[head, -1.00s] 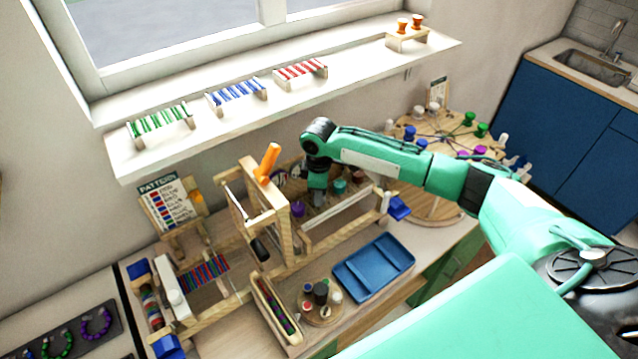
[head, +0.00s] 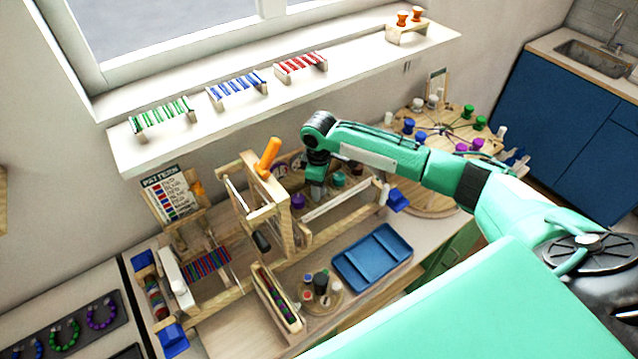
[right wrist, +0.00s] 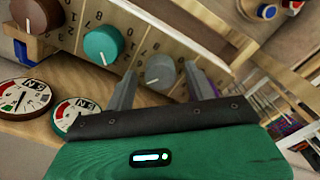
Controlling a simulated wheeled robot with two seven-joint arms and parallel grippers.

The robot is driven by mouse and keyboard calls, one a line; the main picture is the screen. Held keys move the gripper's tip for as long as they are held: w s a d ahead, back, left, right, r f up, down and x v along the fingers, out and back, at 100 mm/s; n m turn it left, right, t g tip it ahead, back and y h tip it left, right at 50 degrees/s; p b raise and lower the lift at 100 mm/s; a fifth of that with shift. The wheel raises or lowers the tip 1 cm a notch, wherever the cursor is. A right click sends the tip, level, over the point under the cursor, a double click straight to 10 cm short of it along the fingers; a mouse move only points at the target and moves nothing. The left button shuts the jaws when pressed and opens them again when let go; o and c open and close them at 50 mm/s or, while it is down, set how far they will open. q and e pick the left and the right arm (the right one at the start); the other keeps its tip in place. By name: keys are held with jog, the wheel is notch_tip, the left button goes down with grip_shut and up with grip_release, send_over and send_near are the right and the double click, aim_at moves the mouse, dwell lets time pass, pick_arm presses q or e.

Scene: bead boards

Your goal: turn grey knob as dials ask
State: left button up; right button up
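My right gripper (right wrist: 158,88) is open, with one finger on each side of the knob and a small gap showing on both sides. In the head view my right gripper (head: 316,190) points down at the knob rail and hides the grey knob. Two round dials, a larger one (right wrist: 25,98) and one partly covered by my gripper (right wrist: 72,115), have white faces, red sectors and needles. My left gripper is not in view.
A teal knob (right wrist: 103,45) and a brown knob (right wrist: 35,14) stand left of the grey one; a purple knob (head: 298,202) is on its other side. A wooden frame with an orange handle (head: 268,155) stands close by. A blue tray (head: 373,257) lies in front.

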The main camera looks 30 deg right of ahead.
jog(key=shift+r+b, duration=0.35)
jog(key=shift+r, duration=0.15)
notch_tip(320, 180, up, 13)
jog(key=b, duration=0.4)
jog(key=shift+f, duration=0.15)
